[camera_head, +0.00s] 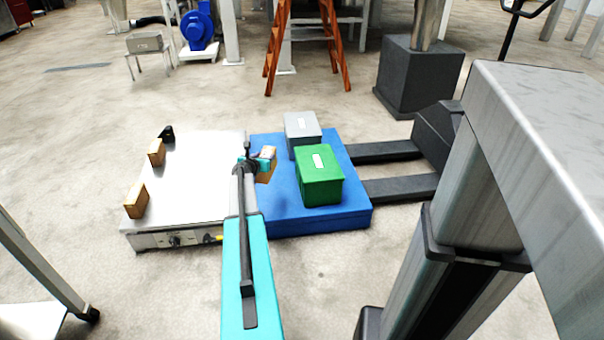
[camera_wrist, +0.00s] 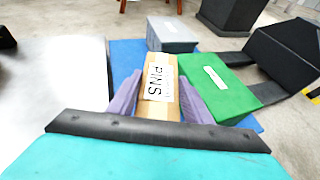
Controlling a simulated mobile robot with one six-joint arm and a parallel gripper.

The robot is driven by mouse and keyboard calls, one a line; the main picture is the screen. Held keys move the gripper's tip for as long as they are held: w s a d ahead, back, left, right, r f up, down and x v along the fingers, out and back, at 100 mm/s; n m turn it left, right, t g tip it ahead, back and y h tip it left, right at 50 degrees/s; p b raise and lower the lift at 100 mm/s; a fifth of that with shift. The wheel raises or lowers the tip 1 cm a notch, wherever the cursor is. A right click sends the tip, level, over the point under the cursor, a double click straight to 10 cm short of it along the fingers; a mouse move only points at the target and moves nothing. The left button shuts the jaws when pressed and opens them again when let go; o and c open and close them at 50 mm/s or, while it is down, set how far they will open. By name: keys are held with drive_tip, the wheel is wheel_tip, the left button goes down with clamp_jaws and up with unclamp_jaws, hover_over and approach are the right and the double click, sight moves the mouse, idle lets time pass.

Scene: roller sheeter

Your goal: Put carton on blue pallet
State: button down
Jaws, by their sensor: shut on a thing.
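The blue pallet (camera_head: 283,209) lies on the floor right of the steel table. My gripper (camera_wrist: 157,101) is over the left part of the pallet, with its purple fingers shut on a brown carton. The carton (camera_wrist: 155,80) has a white label reading "PINS" and also shows beyond my gripper in the head view (camera_head: 265,171). I cannot tell whether it touches the pallet. A green box (camera_head: 319,188) and a grey box (camera_head: 302,127) stand on the pallet to the right of the carton.
The steel table (camera_head: 190,178) bears two brown cartons (camera_head: 136,201) (camera_head: 156,152) and a small black object (camera_head: 167,134). Dark forks (camera_head: 385,151) run from the pallet's right side. An orange ladder (camera_head: 277,47) stands behind. The pallet's front left is bare.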

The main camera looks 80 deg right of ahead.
drive_tip(key=d+f+b, duration=0.1)
drive_tip(key=f+b, duration=0.1)
drive_tip(key=f, duration=0.1)
drive_tip(key=w+d+f+b, duration=0.1)
drive_tip(key=f+b, duration=0.2)
drive_tip(key=f, duration=0.1)
drive_tip(key=w+d+f+b, duration=0.1)
drive_tip(key=f+b, duration=0.2)
drive_tip(key=shift+d+f, duration=0.15)
drive_tip(key=shift+f, duration=0.05)
drive_tip(key=shift+s, duration=0.1)
drive_tip(key=shift+f+b, duration=1.55)
drive_tip(key=shift+f, duration=0.95)
drive_tip(key=shift+f+b, duration=1.4)
drive_tip(key=shift+f, duration=1.1)
drive_tip(key=shift+f, duration=0.1)
drive_tip(key=c, duration=0.9)
unclamp_jaws()
